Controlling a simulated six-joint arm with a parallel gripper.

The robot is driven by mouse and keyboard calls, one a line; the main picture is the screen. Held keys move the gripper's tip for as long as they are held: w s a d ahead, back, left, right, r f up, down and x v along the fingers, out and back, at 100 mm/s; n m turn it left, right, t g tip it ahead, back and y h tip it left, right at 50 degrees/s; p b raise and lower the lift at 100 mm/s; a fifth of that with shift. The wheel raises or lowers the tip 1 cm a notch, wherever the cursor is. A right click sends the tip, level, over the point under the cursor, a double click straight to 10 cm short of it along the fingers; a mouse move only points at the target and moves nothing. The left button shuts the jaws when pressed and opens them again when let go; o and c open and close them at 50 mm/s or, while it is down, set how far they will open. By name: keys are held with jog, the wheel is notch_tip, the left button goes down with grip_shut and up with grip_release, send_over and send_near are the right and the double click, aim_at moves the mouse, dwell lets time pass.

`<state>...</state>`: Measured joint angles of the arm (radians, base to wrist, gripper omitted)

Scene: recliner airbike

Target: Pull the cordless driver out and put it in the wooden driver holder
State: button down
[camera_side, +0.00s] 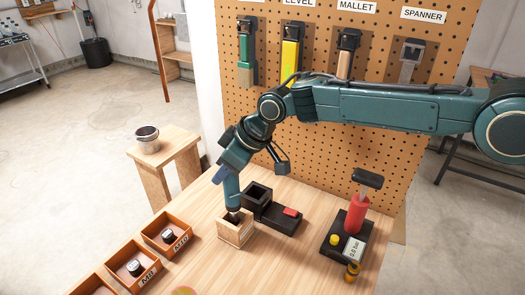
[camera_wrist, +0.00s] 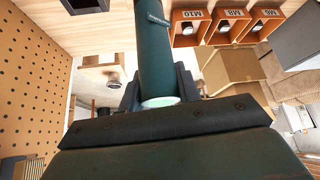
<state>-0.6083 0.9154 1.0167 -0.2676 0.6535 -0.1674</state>
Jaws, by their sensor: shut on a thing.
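The cordless driver (camera_side: 232,191) is a dark teal cylinder, held upright with its lower end at the mouth of the wooden driver holder (camera_side: 236,235). The holder is a small, light wooden open-topped box on the bench. How deep the tip sits inside it I cannot tell. My gripper (camera_side: 229,174) is shut on the driver's upper part. In the wrist view the driver (camera_wrist: 151,45) stands between my dark jaws (camera_wrist: 158,92), its pale round end facing the camera. The holder is not clearly seen in the wrist view.
A black open socket with a red-topped base (camera_side: 287,216) stands just right of the holder. Labelled orange bins (camera_side: 168,232) are at left. A red pump-like tool with a gauge (camera_side: 354,220) stands at right. The pegboard (camera_side: 335,100) with hung tools rises behind.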

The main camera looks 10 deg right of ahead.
aim_at(228, 188)
jog(key=shift+f, duration=2.8)
dwell(0.5)
jog(key=c, duration=0.9)
grip_release()
jog(key=shift+c, duration=0.2)
jog(key=shift+o, duration=0.2)
jog(key=shift+f, duration=0.15)
jog(key=v, duration=1.4)
jog(key=shift+s+a, duration=0.1)
